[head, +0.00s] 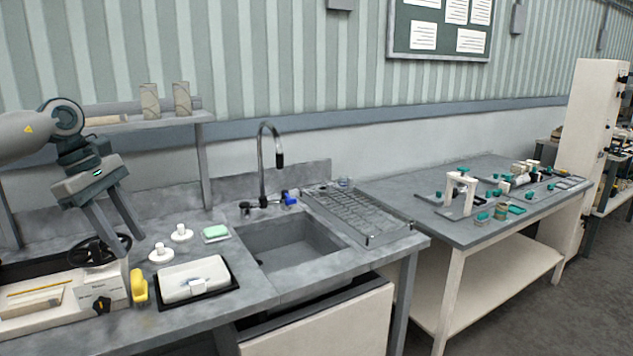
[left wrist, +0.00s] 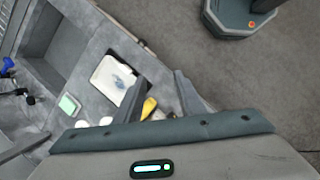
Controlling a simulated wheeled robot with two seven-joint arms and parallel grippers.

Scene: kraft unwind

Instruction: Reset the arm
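My left arm comes in from the left in the head view. Its gripper (head: 122,236) hangs above the counter with the fingers pointing down. The two fingers are spread apart with nothing held between them. The left wrist view also shows the open left gripper (left wrist: 158,76), with the counter and a yellow object (left wrist: 149,107) lying beyond the fingers. My right gripper is in neither view.
Below the gripper are a black handwheel (head: 101,250), a cream machine (head: 65,300), white knobs (head: 161,253) and a white case on a black tray (head: 194,278). A shelf (head: 150,122) stands behind. The sink (head: 290,245) and a second table (head: 440,215) are further right.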

